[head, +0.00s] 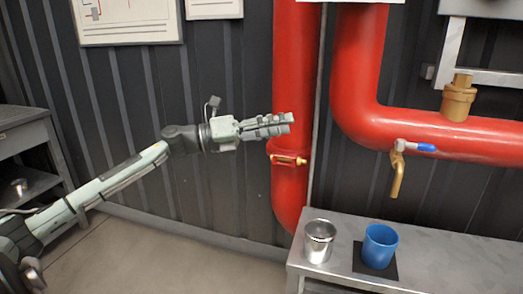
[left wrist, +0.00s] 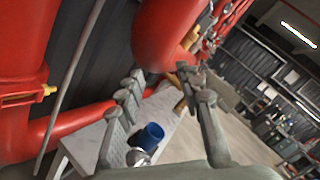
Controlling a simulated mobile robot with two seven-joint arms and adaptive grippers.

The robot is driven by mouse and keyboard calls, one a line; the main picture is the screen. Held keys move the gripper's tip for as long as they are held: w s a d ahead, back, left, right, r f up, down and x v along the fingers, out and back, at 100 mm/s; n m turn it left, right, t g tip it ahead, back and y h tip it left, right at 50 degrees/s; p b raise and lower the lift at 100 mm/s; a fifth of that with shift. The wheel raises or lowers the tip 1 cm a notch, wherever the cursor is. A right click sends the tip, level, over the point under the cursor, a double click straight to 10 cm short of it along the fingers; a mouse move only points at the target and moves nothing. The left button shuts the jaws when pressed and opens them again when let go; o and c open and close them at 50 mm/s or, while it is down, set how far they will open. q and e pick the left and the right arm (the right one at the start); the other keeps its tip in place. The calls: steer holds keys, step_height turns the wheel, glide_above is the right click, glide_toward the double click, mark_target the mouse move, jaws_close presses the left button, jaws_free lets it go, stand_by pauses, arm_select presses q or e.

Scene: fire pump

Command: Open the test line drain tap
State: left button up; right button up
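The brass drain tap (head: 398,172) sticks out from the front of the red horizontal pipe in the head view. Its spout points down, and its blue lever (head: 415,146) lies roughly level, pointing right along the pipe. My left gripper (head: 290,124) is left of the tap, in front of the red vertical pipe, clearly apart from the tap. In the left wrist view my left gripper (left wrist: 163,84) has its fingers spread with nothing held. A brass piece (left wrist: 181,104), probably the tap spout, shows partly behind the right finger; the lever is not clear there. My right gripper is not in view.
A grey bench (head: 460,270) stands below the tap. On it are a metal cup (head: 319,240) and a blue cup (head: 379,246) on a dark mat (head: 362,268). A brass fitting (head: 458,97) sits atop the pipe.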

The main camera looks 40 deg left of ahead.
arm_select(q)
steer(key=w+a+f+n+t+y, duration=0.2)
steer(key=a+f+n+y, duration=0.3)
steer(key=f+n, duration=0.4)
steer(key=shift+w+n+t+y+p, duration=0.3)
steer(key=shift+n+t, duration=0.1)
steer(key=shift+t, duration=0.5)
steer(key=shift+s+f, duration=0.1)
